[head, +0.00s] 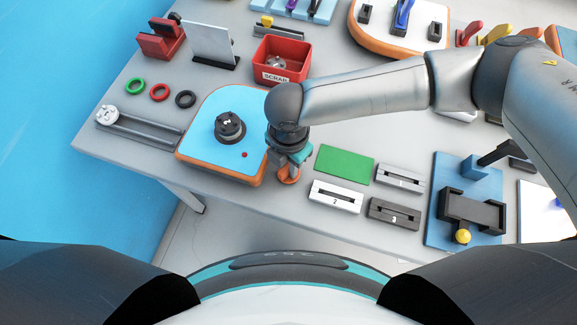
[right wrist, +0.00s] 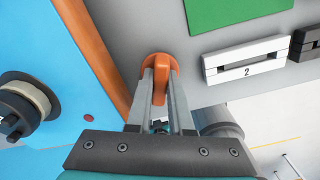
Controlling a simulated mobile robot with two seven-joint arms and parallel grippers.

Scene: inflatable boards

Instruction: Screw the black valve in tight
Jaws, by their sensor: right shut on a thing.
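The black valve (head: 230,126) sits on the blue board with an orange edge (head: 205,135), left of my right gripper. Its dark knobbed top and a pale ring show at the left edge in the right wrist view (right wrist: 22,108). My right gripper (head: 288,165) is shut on an orange piece (head: 288,175), which also shows between the fingers in the right wrist view (right wrist: 160,72). The gripper points down just right of the board, over the grey table. I cannot tell whether the orange piece touches the table. My left gripper is not in view.
A red scrap box (head: 283,60) stands behind the board. A slotted rail (head: 140,130) and several rings lie to the left. A green mat (head: 343,164) and slotted blocks, one white numbered 2 (head: 335,196), lie to the right. The table's front edge is close.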

